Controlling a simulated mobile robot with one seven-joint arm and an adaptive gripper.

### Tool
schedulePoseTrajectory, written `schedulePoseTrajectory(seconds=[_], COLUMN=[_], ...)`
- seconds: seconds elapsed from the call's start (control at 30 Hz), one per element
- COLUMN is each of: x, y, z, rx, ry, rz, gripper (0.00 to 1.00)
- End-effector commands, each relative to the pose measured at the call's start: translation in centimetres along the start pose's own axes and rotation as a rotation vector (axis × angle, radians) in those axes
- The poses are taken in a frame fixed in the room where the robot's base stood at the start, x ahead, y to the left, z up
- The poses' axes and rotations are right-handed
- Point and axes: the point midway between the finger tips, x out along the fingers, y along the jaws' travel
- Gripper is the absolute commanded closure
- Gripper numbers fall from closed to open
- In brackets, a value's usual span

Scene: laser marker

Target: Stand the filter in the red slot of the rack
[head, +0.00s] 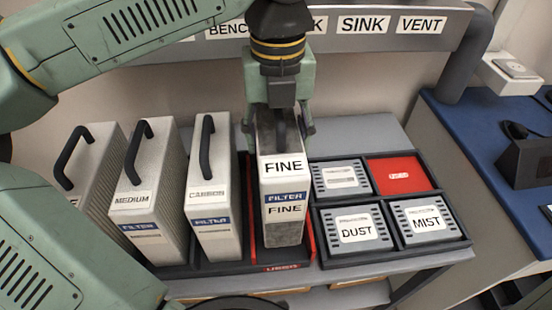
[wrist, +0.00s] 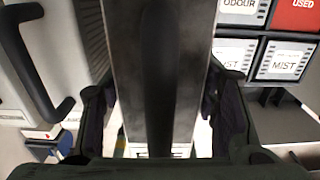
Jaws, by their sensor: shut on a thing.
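The filter (head: 284,215), a grey block labelled FINE with a blue band, is upright in my gripper (head: 279,128). The gripper is shut on its upper part near the dark handle, with one finger on each side. The filter is in line with the red slot (head: 308,235) at the right end of the rack, and red edges show on both sides of its lower part. I cannot tell whether its base touches the slot floor. In the wrist view the filter (wrist: 192,70) runs between the fingers (wrist: 160,115) and hides the slot.
Several other white filters, including MEDIUM (head: 133,202) and CARBON (head: 207,193), stand to the left in the dark rack (head: 215,268). A dark tray (head: 395,252) to the right holds DUST, MIST and other cartridges, and one red compartment (head: 398,174). A labelled grey duct (head: 430,45) runs behind.

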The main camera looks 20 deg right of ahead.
Motion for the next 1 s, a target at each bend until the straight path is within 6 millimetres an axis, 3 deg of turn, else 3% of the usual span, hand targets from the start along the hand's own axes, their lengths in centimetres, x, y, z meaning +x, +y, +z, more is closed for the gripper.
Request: schedulePoseTrajectory(seconds=[0.43,0.83,0.87,1.0], x=[4.3,5.0,4.9,4.9], y=[0.0,-0.1,0.0,0.0], z=[0.0,0.1,0.0,0.0], rx=[0.001,-0.001,0.000,0.000], ry=[-0.001,-0.002,-0.001,-0.001], rz=[-0.002,-0.002,-0.001,-0.001], gripper=[1.00,1.00,0.44,0.34])
